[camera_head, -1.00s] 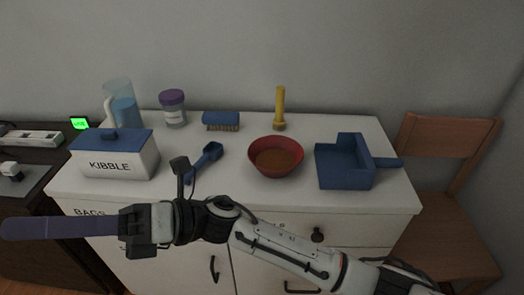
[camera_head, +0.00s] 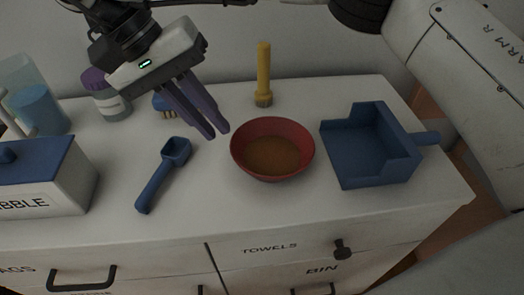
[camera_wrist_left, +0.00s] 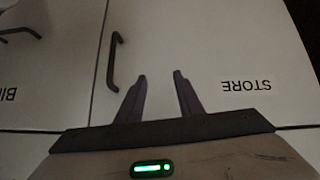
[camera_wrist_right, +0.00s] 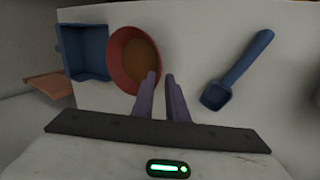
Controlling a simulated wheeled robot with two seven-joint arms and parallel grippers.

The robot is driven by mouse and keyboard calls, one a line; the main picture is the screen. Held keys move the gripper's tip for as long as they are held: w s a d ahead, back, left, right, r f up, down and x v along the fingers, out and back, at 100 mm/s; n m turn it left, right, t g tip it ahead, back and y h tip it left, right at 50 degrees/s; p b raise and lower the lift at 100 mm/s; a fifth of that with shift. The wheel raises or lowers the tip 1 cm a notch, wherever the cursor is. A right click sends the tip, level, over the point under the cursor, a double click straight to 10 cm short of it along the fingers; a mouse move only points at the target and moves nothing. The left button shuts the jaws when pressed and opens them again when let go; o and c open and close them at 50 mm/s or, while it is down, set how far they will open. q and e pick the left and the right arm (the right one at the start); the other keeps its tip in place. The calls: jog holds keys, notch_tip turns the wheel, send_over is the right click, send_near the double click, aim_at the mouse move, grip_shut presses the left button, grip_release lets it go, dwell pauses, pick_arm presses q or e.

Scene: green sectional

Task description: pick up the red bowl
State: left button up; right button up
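The red bowl (camera_head: 275,128) stands upright on the white cabinet top (camera_head: 225,215), with a flat brown area inside it. My right gripper (camera_head: 218,133) is up and left of the bowl in the head view, fingers pointing down and partly open, with nothing between them. In the right wrist view, the bowl (camera_wrist_right: 115,62) lies up and left of the fingers (camera_wrist_right: 161,75), and the left finger overlaps its rim. Whether they touch is unclear. My left gripper (camera_wrist_left: 161,75) is open and empty in the left wrist view, facing the cabinet front marked STORE.
A blue dustpan-like tray (camera_head: 365,155) stands close right of the bowl. A blue scoop (camera_head: 160,180) lies to its left, a yellow flashlight (camera_head: 263,75) stands behind. A kibble box (camera_head: 50,185), a purple-lidded jar (camera_head: 108,100) and a brush (camera_head: 163,104) are farther left.

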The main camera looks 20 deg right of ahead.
aim_at(232, 148)
jog(key=x, duration=0.4)
jog(key=b+x, duration=0.1)
jog(key=x, duration=0.3)
jog(key=shift+s+f, duration=0.15)
jog(key=shift+s, duration=0.15)
grip_shut()
